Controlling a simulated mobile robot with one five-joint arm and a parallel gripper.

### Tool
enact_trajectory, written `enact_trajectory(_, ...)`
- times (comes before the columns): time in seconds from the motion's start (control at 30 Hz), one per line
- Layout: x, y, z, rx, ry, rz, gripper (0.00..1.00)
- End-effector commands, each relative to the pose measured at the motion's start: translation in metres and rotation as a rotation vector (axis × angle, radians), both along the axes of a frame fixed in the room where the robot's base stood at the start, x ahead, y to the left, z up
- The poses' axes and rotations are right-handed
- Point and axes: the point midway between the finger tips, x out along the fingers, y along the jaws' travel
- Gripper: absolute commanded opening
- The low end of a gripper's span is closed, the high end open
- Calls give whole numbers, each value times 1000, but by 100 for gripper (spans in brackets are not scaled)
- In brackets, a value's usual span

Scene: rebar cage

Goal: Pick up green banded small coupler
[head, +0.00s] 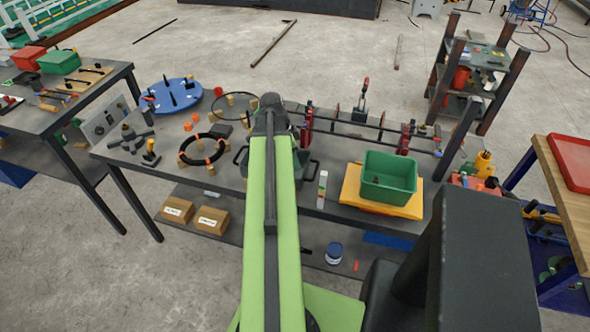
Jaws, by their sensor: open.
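I cannot make out a green banded small coupler in the head view; it may be hidden or too small to tell. The workbench (225,188) in the middle carries many small parts. A dark bin (304,172) stands partly hidden behind my lime green arm. My arm reaches up over the bench and ends in a dark joint. My gripper's fingers do not show; they are hidden behind the arm or out of view.
A green bin (389,176) sits on a yellow base (352,190) at the bench's right. A blue round plate (171,96), a black ring (205,149) and a red-clamped rod frame (345,125) also stand there. A shelf rack (470,75) stands beyond.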

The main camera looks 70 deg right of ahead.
Motion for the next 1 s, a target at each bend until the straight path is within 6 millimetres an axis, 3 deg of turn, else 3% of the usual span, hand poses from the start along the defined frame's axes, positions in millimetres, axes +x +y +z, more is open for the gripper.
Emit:
enact_trajectory(0.03, -2, -2, -18, 0, 0, -1, 43)
enact_trajectory(0.1, -3, -3, -23, 0, 0, -1, 43)
enact_trajectory(0.33, -4, -3, -19, 0, 0, 0, 42)
enact_trajectory(0.67, -4, -3, -19, 0, 0, -1, 0)
enact_trajectory(1.0, -4, -3, -19, 0, 0, -1, 0)
